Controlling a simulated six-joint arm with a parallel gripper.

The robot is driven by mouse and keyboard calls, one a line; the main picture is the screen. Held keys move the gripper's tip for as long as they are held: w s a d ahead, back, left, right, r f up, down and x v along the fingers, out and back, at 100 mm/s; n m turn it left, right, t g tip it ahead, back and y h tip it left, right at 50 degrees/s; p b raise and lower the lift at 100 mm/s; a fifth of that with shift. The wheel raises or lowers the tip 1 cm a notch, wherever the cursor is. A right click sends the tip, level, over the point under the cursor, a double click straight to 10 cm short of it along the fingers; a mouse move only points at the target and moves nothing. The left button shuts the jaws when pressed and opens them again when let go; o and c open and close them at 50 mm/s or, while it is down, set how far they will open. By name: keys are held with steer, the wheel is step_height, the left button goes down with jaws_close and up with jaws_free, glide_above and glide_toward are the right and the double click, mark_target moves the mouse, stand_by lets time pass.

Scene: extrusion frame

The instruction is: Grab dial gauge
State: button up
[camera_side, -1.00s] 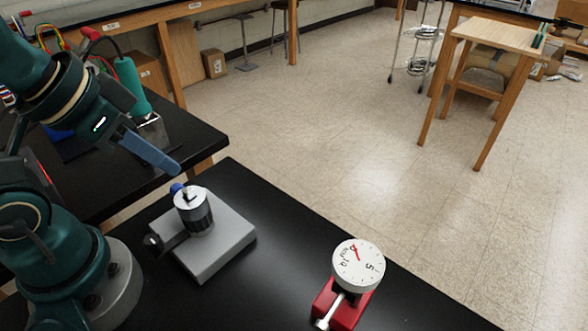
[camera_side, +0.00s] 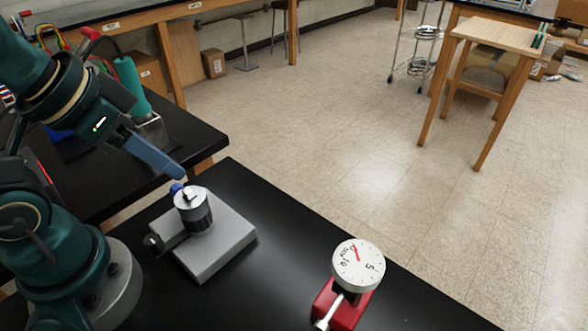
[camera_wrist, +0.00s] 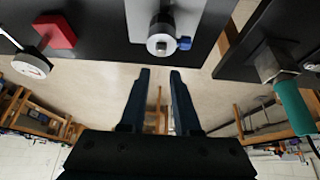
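The dial gauge (camera_side: 358,265) has a round white face with a red needle. It stands on a red block (camera_side: 341,306) with a metal stem, at the front right of the black table in the side view. In the wrist view the gauge (camera_wrist: 31,66) is at the upper left, beside the red block (camera_wrist: 55,32). My gripper (camera_side: 178,172) is at the left in the side view, above and behind a grey fixture. It is well apart from the gauge. In the wrist view its two blue fingers (camera_wrist: 160,72) are spread with nothing between them.
A grey base plate (camera_side: 225,255) carries a metal cylinder (camera_side: 192,205) with a black knob (camera_side: 152,243) and a blue knob close below my gripper. The black table (camera_side: 285,235) is clear between this fixture and the gauge. A green cylinder (camera_wrist: 292,108) is at the right in the wrist view.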

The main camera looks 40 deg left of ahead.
steer(key=o, duration=0.9)
